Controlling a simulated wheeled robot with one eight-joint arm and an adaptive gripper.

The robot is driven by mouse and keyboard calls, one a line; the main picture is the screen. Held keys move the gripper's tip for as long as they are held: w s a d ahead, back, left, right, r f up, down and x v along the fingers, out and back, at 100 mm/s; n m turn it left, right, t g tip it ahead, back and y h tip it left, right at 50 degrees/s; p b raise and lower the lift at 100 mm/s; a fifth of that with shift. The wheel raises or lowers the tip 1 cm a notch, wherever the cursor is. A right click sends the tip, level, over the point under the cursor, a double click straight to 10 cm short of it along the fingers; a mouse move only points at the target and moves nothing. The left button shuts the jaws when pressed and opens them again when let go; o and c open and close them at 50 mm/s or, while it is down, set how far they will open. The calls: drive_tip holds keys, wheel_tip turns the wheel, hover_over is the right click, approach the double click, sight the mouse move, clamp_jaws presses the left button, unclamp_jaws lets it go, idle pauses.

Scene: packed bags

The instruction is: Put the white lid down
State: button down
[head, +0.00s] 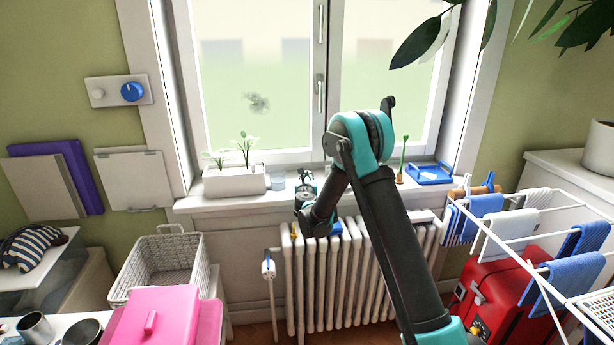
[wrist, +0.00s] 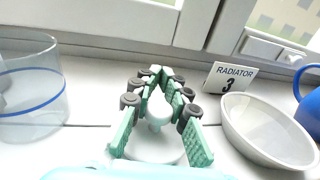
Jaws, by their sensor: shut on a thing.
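The white lid (wrist: 155,150) shows in the wrist view as a pale round disc with a knob. My gripper (wrist: 159,100) is shut on the knob, with its green pads on either side. The lid is at the white windowsill; I cannot tell whether it touches the surface. In the head view my gripper (head: 306,182) is over the sill, in front of the window, and the lid cannot be made out there.
A clear glass with a blue ring (wrist: 30,90) stands left of my gripper. A white oval bowl (wrist: 268,130), a "RADIATOR 3" sign (wrist: 231,77) and a blue mug (wrist: 309,105) are on the right. A white planter (head: 235,181) and blue tray (head: 430,175) stand on the sill.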

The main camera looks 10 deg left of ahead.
drive_tip(key=shift+f, duration=0.2)
drive_tip(key=c, duration=1.5)
unclamp_jaws()
drive_tip(key=shift+s, duration=0.1)
drive_tip(key=shift+o, duration=0.2)
